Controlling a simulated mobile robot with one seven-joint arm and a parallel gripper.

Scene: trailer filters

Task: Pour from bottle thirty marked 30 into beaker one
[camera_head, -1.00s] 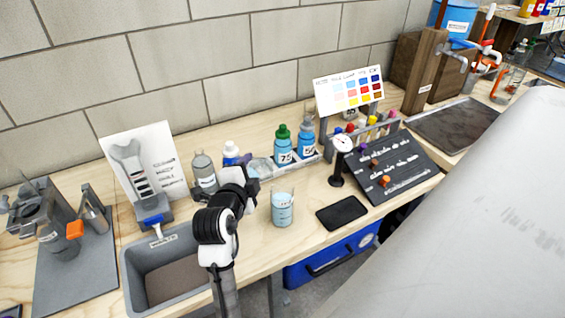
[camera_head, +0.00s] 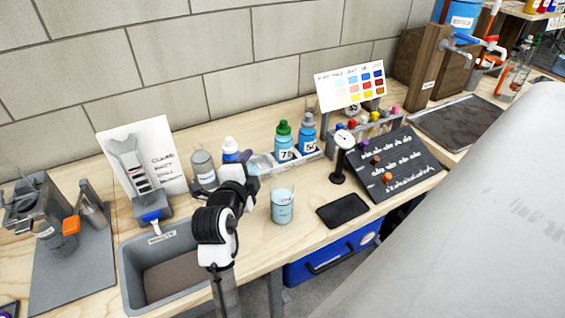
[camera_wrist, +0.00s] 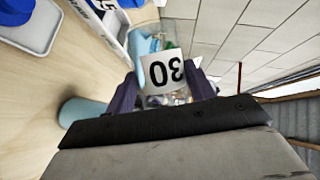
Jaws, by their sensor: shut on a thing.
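Bottle thirty shows in the wrist view, with its white label marked 30 (camera_wrist: 162,72) upside down. My gripper (camera_wrist: 164,92) is shut on it, a dark finger on each side. In the head view my gripper (camera_head: 252,172) is just left of and behind beaker one (camera_head: 282,208), and a clear shape (camera_head: 262,163) at its fingers looks like the bottle. I cannot tell the bottle's exact tilt or whether liquid is leaving it. The beaker stands upright on the bench and holds light blue liquid.
Bottles 75 (camera_head: 284,142) and 50 (camera_head: 307,134) stand in a tray behind the beaker. A grey bottle (camera_head: 203,168) and a white-capped bottle (camera_head: 230,150) stand behind my arm. A grey bin (camera_head: 130,275) is at left. A dial gauge (camera_head: 342,150) and black pad (camera_head: 342,211) are at right.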

